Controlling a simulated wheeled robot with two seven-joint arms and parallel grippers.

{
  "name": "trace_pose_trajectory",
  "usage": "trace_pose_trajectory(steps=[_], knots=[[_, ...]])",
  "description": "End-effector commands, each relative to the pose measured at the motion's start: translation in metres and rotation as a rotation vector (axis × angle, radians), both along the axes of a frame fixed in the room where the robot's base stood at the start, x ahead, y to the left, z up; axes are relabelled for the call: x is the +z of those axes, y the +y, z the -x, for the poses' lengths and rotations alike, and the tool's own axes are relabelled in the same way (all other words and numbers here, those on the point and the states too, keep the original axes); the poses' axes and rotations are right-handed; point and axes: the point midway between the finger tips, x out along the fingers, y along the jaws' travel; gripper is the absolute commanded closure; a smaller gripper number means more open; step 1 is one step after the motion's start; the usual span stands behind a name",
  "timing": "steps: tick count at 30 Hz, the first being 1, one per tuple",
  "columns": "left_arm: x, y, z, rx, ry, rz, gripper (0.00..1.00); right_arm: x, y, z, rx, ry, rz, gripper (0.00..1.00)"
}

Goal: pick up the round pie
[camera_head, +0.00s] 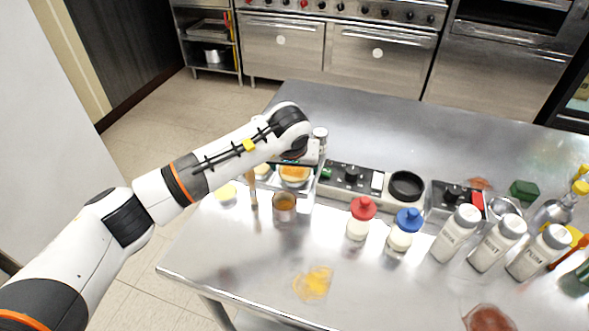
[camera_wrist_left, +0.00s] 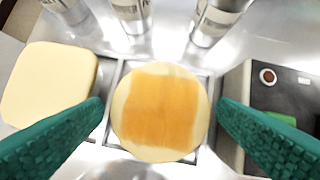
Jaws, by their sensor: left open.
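The round pie (camera_wrist_left: 160,112), pale at the rim with an orange patch on top, sits on a square metal tray or stand in the left wrist view. It also shows in the head view (camera_head: 294,175), just below my left wrist. My left gripper (camera_wrist_left: 160,103) is open, with one green ribbed finger on each side of the pie and gaps between. In the head view the gripper (camera_head: 303,152) is mostly hidden by its own arm. My right gripper is in neither view.
A pale rounded-square block (camera_wrist_left: 48,85) lies left of the pie. Metal canisters (camera_wrist_left: 215,20) stand beyond it. A black-topped control box (camera_head: 350,177) is close on the right. A cup (camera_head: 284,207) and squeeze bottles (camera_head: 360,218) stand nearer. The table's back (camera_head: 370,115) is clear.

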Motion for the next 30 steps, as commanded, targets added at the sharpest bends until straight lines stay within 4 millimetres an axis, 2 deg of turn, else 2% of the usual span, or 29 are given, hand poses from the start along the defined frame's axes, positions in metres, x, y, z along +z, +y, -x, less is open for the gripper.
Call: trace_pose_trajectory(steps=[3,10,17,25,30], knots=[[-0.008,-0.001,-0.003,0.000,0.001,0.000,0.18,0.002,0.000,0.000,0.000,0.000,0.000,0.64],[-0.009,-0.001,-0.004,-0.001,-0.001,0.000,0.18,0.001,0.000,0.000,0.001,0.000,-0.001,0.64],[-0.009,0.000,-0.004,0.000,0.000,0.000,0.55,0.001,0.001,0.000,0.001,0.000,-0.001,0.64],[-0.005,-0.001,-0.004,0.000,-0.003,0.000,0.55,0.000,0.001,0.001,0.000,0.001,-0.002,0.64],[0.020,0.000,-0.005,-0.001,-0.007,0.000,0.55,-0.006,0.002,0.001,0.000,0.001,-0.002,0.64]])
